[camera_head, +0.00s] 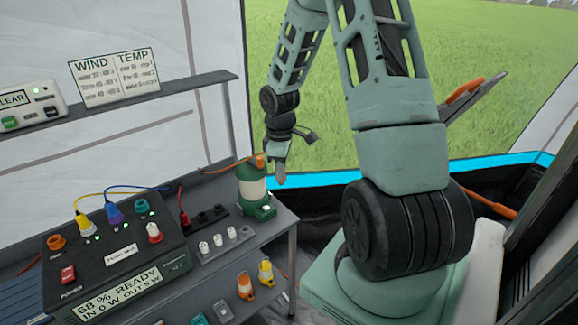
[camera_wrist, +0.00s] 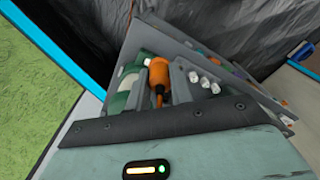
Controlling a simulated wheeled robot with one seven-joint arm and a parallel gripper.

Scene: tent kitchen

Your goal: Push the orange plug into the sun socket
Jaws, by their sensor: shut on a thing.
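My gripper (camera_head: 276,172) is shut on the orange plug, above and beside the green lantern at the back right of the bench. The orange plug (camera_wrist: 159,76) shows between the fingers in the wrist view, and an orange cable trails left from it in the head view. The power box (camera_head: 115,255) stands at the left, well apart from the plug. Its top has an orange socket (camera_head: 57,242) at the left end and a teal socket (camera_head: 141,206) at the back right. I cannot read any sun mark.
Yellow (camera_head: 83,222) and blue-purple (camera_head: 113,211) plugs sit on the box top. The green lantern (camera_head: 253,188) stands beneath my gripper. Several white pegs stand on a grey strip (camera_head: 222,244) right of the box. A shelf (camera_head: 150,95) runs above the bench.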

